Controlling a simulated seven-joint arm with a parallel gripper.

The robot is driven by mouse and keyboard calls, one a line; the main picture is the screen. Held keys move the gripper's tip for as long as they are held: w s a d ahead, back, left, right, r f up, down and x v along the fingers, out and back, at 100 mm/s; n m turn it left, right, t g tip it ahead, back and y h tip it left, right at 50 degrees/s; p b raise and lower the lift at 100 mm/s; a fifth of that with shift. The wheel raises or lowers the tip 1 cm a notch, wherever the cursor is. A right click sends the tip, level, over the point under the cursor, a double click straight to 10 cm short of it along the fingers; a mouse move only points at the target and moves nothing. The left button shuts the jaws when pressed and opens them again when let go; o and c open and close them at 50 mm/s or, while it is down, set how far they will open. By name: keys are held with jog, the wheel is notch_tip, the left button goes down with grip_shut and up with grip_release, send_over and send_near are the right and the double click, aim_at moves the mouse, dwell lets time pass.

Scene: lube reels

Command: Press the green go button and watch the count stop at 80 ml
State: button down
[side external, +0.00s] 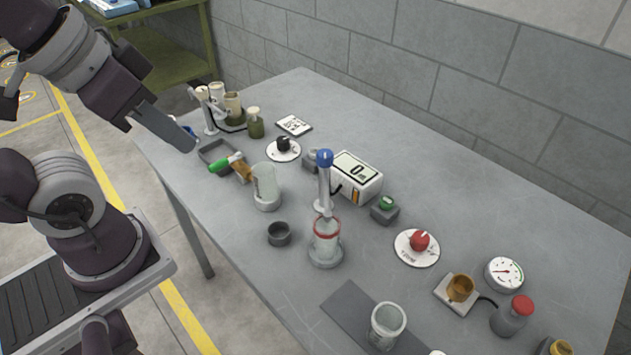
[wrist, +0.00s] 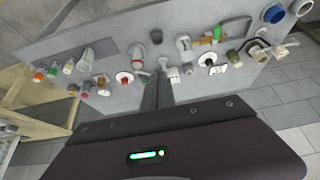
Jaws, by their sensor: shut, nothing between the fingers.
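The green button (side external: 386,203) sits on a small grey box on the table, right of the white counter box (side external: 369,188). The counter's display (side external: 356,168) reads 0, with a small unit mark too fine to read. A nozzle post with a blue top (side external: 324,160) stands in front of the counter, over a clear jar with a red ring (side external: 326,228). My gripper (side external: 188,142) is shut and empty, raised above the table's left end, well away from the button. In the wrist view my gripper (wrist: 158,80) points toward the crowded table.
A white dial with a red knob (side external: 419,242) lies right of the button; another with a black knob (side external: 283,145) is left of the counter. A clear beaker (side external: 267,187), a dark cup (side external: 279,233) and a glass jar (side external: 387,325) stand nearer the front. A block wall is behind.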

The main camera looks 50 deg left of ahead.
jog(key=shift+w+r, duration=0.1)
jog(key=w+r+m, duration=0.2)
jog(key=w, duration=0.2)
jog(key=m+g, duration=0.6)
jog(key=m, duration=1)
send_over(387, 200)
notch_tip(387, 200, down, 14)
jog(key=shift+r, duration=0.2)
notch_tip(387, 200, down, 14)
jog(key=shift+f, duration=0.1)
